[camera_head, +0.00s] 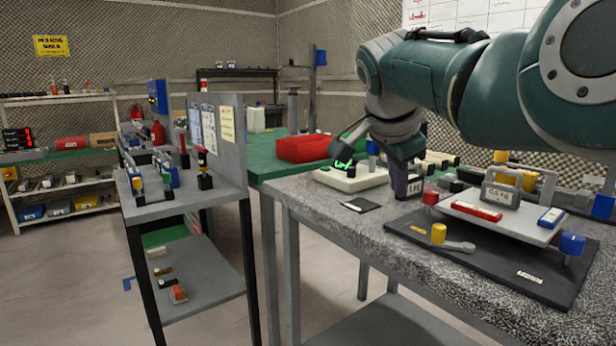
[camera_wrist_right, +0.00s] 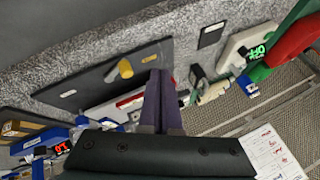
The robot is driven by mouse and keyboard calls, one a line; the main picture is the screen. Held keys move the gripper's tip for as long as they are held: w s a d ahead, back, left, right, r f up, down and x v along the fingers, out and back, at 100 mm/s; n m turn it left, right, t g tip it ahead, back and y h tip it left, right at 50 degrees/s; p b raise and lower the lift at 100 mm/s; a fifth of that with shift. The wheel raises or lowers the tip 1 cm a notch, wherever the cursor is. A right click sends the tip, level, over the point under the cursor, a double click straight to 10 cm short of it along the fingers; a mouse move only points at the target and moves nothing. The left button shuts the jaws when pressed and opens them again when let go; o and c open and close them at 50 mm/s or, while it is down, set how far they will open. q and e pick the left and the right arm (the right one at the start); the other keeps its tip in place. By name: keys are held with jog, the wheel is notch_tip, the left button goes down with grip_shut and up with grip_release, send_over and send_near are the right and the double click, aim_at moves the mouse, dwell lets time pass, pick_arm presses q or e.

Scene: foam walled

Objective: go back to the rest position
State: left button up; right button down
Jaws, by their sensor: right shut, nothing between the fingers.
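My right arm (camera_head: 430,80) comes in from the upper right over the grey speckled worktop (camera_head: 310,200). My right gripper (camera_head: 402,192) points down with its purple fingers beside a small labelled grey block (camera_head: 414,187); whether they touch is unclear. In the right wrist view the fingers (camera_wrist_right: 160,98) are together, with nothing seen between them. My left gripper is in neither view.
A white device with a green display (camera_head: 352,177) stands left of the gripper. A red bin (camera_head: 303,148) sits behind; a grey shelf cart (camera_head: 190,200) stands left.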

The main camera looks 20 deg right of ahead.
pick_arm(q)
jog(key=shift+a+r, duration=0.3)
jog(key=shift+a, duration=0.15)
pick_arm(e)
jog(key=shift+a+r, duration=0.15)
jog(key=shift+r, duration=0.1)
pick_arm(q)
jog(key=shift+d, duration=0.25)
pick_arm(e)
jog(key=shift+s, duration=0.1)
